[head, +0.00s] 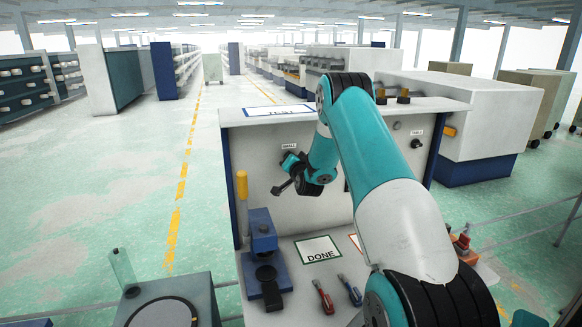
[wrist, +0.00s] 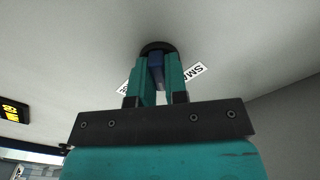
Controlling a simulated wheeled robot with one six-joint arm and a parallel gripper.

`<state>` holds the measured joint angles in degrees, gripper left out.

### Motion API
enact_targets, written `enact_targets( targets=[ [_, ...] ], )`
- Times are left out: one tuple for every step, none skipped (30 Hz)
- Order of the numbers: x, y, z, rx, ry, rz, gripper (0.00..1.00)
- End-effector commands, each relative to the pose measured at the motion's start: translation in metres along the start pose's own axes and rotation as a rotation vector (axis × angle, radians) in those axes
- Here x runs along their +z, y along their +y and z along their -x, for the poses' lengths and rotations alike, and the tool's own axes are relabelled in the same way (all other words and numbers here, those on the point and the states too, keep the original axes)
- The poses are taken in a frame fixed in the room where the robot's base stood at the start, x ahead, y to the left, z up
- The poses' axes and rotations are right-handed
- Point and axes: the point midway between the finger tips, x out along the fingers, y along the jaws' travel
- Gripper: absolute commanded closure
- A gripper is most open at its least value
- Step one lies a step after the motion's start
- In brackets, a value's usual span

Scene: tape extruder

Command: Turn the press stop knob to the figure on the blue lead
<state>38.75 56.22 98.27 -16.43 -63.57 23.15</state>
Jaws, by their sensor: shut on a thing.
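In the wrist view, a round black knob (wrist: 157,47) with a dark blue grip bar stands on the pale panel (wrist: 70,45). My gripper (wrist: 156,70) has its two teal fingers shut on the bar from either side. A white label (wrist: 196,73) reading "SMA" shows behind the fingers, partly covered. In the head view, my gripper (head: 290,160) is at the bench's upright panel (head: 258,168), just below a small label (head: 289,146); the held knob is hidden there. I cannot make out a figure on the knob or a blue lead.
A blue press (head: 265,238) stands at the bench's left, beside a yellow post (head: 242,190). A "DONE" card (head: 319,250) and two screwdrivers (head: 325,297) lie on the bench. Another black knob (head: 417,144) is on the panel's right. A yellow-on-black display (wrist: 14,110) shows at the wrist view's left.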

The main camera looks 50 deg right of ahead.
Motion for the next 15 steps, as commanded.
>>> enact_targets(
  targets=[
    [0.0029,0.0019,0.0001,-0.001,0.001,-0.044,1.0],
    [0.0029,0.0019,0.0001,-0.001,0.0,-0.073,1.0],
    [0.0027,0.002,0.0,-0.001,0.001,-0.111,1.0],
    [0.0025,0.002,0.0,-0.001,0.001,-0.139,1.0],
    [0.0025,0.0021,0.0,-0.001,0.0,-0.168,1.0],
    [0.0026,0.0023,0.0,-0.001,0.0,-0.205,1.0],
    [0.0027,0.0025,0.0,-0.001,0.0,-0.234,1.0],
    [0.0026,0.0026,0.0,-0.001,0.0,-0.262,1.0],
    [0.0024,0.0026,-0.0001,-0.001,0.001,-0.299,1.0],
    [0.0022,0.0026,-0.0001,-0.001,0.001,-0.328,1.0],
    [0.0021,0.0026,-0.0001,-0.001,0.001,-0.357,1.0],
    [0.0022,0.0028,-0.0001,-0.001,0.001,-0.395,1.0],
    [0.0024,0.0029,0.0,-0.001,0.0,-0.423,1.0],
    [0.0025,0.003,0.0,-0.001,0.0,-0.451,1.0],
    [0.0026,0.0032,0.0,0.0,0.0,-0.488,1.0]
  ],
)
